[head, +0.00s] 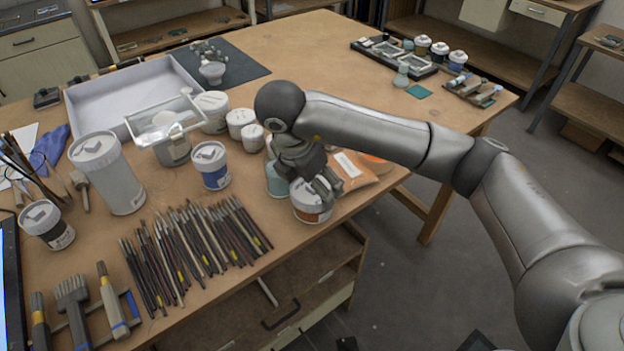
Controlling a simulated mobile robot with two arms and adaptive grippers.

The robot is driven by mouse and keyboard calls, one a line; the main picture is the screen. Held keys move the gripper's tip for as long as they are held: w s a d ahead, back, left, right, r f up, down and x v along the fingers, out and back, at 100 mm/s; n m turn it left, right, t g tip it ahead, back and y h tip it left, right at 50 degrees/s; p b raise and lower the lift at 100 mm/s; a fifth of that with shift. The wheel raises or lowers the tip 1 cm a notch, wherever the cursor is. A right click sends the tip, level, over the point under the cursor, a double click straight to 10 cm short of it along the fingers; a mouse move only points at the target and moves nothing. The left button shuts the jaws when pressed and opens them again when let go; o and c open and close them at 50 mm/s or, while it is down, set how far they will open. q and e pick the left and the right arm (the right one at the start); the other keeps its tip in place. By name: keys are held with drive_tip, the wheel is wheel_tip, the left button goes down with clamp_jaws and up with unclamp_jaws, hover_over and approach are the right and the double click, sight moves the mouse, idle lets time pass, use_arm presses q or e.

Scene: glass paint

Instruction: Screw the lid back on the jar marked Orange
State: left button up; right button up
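A white jar with an orange-brown label band (312,213) stands upright near the front right edge of the table. Its lettering is too small to read. A white lid-like top (305,188) shows on it; whether it is seated or threaded I cannot tell. My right gripper (325,188) is over this jar, pointing down, its fingers at the right part of the top. The fingers are dark and partly hidden, so I cannot tell whether they grip the lid. My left gripper is not in view.
A teal jar (277,180) stands close to the left of the gripper. An orange packet (352,172) lies behind right. A blue-labelled jar (211,167), many brushes (190,250) and a white tray (90,100) are to the left. The table's back middle is clear.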

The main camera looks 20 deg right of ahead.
drive_tip(key=o, duration=0.7)
drive_tip(key=shift+o, duration=0.2)
drive_tip(key=shift+r+p, duration=2.3)
drive_tip(key=shift+r, duration=0.75)
drive_tip(key=shift+f, duration=0.1)
